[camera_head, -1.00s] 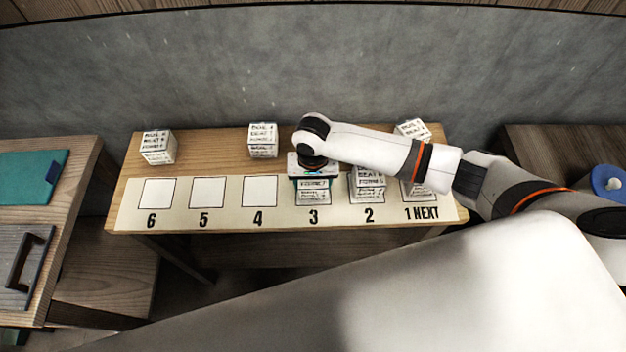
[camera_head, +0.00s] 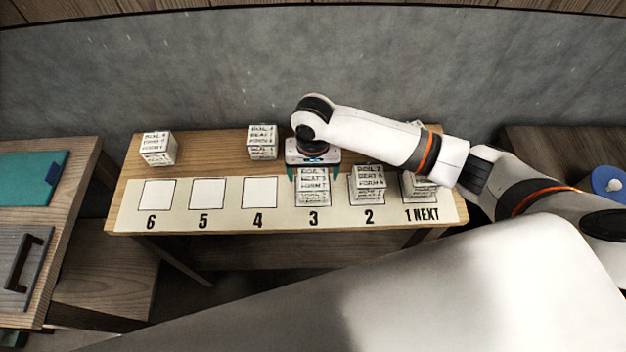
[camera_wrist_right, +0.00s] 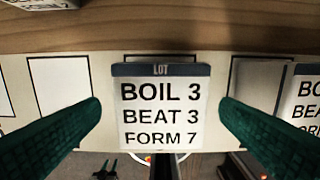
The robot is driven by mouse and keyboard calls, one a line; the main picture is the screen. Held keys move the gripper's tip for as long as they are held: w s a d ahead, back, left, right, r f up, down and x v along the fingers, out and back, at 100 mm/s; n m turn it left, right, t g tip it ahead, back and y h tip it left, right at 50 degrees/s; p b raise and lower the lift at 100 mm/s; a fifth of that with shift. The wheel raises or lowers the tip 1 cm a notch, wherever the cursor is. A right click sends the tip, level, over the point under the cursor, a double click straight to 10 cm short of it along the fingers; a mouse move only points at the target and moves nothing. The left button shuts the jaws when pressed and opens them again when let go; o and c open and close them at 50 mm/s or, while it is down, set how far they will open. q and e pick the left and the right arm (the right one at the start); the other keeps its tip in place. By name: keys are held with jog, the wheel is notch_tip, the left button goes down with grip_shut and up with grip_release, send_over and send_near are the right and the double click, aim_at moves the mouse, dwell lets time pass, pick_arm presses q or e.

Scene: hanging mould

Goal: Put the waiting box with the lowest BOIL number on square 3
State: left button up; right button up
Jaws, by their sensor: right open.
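A white box (camera_head: 313,186) stands on square 3 of the numbered strip. In the right wrist view its label (camera_wrist_right: 160,110) reads LOT, BOIL 3, BEAT 3, FORM 7. My right gripper (camera_head: 314,172) is just above this box, with its green fingers apart on either side of it. In the wrist view a gap shows between each finger and the box. Waiting boxes stand at the back: one at the left (camera_head: 158,148), one in the middle (camera_head: 263,142), and one mostly hidden behind my right arm (camera_head: 416,126). Their numbers are too small to read surely.
A box (camera_head: 368,185) stands on square 2 and another (camera_head: 418,186) on square 1, partly covered by my arm. Squares 4 (camera_head: 259,193), 5 (camera_head: 207,193) and 6 (camera_head: 158,194) are empty. A side table (camera_head: 75,215) stands at the left.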

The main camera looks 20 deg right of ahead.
aim_at(313, 178)
notch_tip(313, 178, up, 6)
jog(key=shift+r, duration=0.25)
dwell(0.5)
jog(key=s+a+f+n+t+y, duration=0.1)
jog(key=s+a+f+n+y, duration=0.1)
jog(key=s, duration=0.3)
jog(key=s+a+f+n+t+y, duration=0.1)
jog(key=s+a+f+n, duration=0.1)
jog(key=s+a, duration=0.15)
jog(key=s+d+n+t+h, duration=0.1)
jog(key=s+d+t+h, duration=0.15)
jog(key=s+d, duration=0.9)
notch_tip(313, 178, down, 25)
jog(key=d+g, duration=0.1)
jog(key=g, duration=0.1)
jog(key=s+d+f+g, duration=0.1)
jog(key=s+d+f, duration=0.2)
jog(key=s+f, duration=1.3)
jog(key=shift+s+f+n, duration=0.3)
jog(key=shift+s+f, duration=0.05)
jog(key=shift+f, duration=0.4)
